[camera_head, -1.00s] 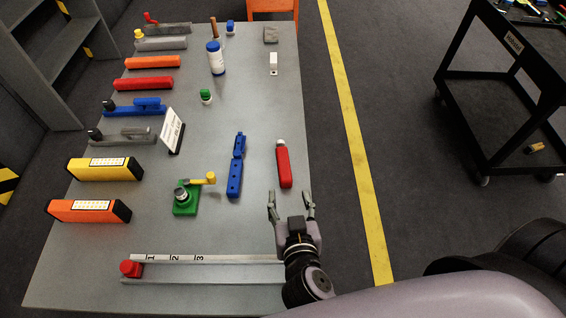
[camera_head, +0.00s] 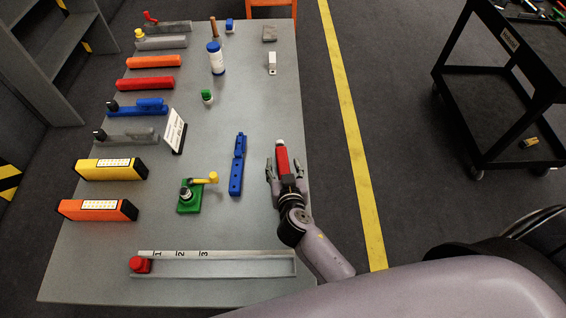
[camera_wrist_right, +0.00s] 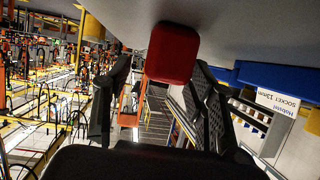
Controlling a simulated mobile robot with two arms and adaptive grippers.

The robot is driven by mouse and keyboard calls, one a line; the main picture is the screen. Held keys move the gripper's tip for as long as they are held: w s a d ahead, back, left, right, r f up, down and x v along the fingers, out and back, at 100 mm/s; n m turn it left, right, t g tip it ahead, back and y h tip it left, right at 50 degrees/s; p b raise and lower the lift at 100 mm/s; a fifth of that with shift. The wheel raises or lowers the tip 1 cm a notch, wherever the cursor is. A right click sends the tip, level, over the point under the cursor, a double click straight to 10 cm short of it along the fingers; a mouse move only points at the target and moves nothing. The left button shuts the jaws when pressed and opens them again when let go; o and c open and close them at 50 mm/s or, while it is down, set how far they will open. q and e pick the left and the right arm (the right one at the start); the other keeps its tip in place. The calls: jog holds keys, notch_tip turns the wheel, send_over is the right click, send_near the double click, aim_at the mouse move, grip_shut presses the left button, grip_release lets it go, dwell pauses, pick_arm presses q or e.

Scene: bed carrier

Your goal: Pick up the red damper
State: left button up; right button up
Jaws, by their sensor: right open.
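The red damper (camera_head: 283,160), a red cylinder with a pale tip, lies near the right edge of the grey table (camera_head: 240,110). My right gripper (camera_head: 284,172) is open, with one finger on each side of the damper and its palm near the damper's near end. In the right wrist view the damper's red end (camera_wrist_right: 173,54) shows between the two open fingers (camera_wrist_right: 160,100). I cannot tell whether either finger touches it. My left gripper is not in view.
A blue tool (camera_head: 237,165) lies just left of the damper, and a green base with a yellow handle (camera_head: 190,200) stands further left. A metal rail (camera_head: 220,257) with a red knob lies at the table's near end. A black cart (camera_head: 500,90) stands at right.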

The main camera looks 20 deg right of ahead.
jog(key=shift+c, duration=0.2)
grip_shut()
dwell(0.6)
